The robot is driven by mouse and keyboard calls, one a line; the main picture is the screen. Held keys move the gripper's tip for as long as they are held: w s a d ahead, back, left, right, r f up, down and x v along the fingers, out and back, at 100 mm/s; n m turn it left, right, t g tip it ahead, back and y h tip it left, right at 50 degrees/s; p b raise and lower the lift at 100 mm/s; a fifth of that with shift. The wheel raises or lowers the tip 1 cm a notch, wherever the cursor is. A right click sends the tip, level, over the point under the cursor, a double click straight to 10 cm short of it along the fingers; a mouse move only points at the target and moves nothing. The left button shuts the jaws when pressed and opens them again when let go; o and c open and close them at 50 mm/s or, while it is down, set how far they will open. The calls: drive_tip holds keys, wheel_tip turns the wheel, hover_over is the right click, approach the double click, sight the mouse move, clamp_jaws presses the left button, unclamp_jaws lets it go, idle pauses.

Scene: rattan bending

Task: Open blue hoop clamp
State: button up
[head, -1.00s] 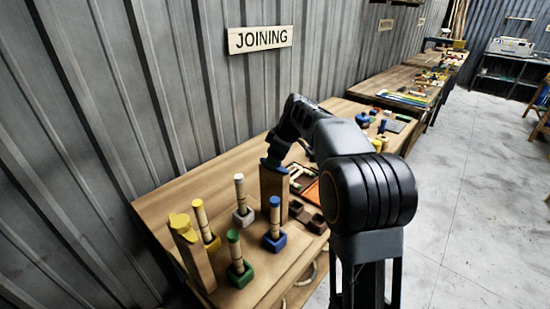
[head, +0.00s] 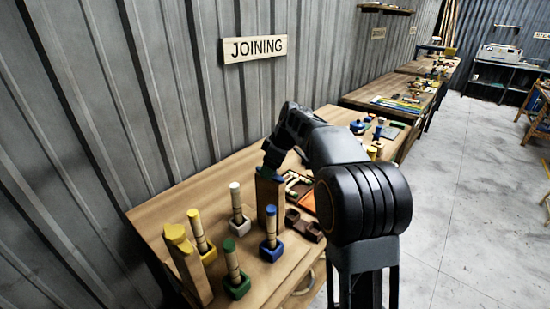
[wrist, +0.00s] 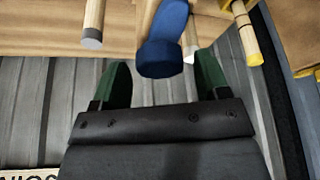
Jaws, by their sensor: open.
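A blue clamp (wrist: 165,45) with a rounded end shows at the top middle of the wrist view, on a wooden post. In the head view this post (head: 269,198) stands upright on the table, its top mostly hidden by my wrist. My gripper (wrist: 162,80) is open, with one green finger on each side of the blue rounded end. Gaps show between the fingers and the blue part, and nothing is held. In the head view my gripper (head: 267,170) is at the top of the post.
Pegs in coloured blocks stand close by: grey (head: 238,208), blue (head: 271,235), green (head: 234,270) and yellow (head: 199,235). A post with a yellow clamp (head: 175,233) stands at the left. Dark trays (head: 302,225) lie right of the post. The metal wall is close behind.

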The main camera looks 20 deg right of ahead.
drive_tip(key=v, duration=1.3)
drive_tip(key=shift+d+r, duration=0.25)
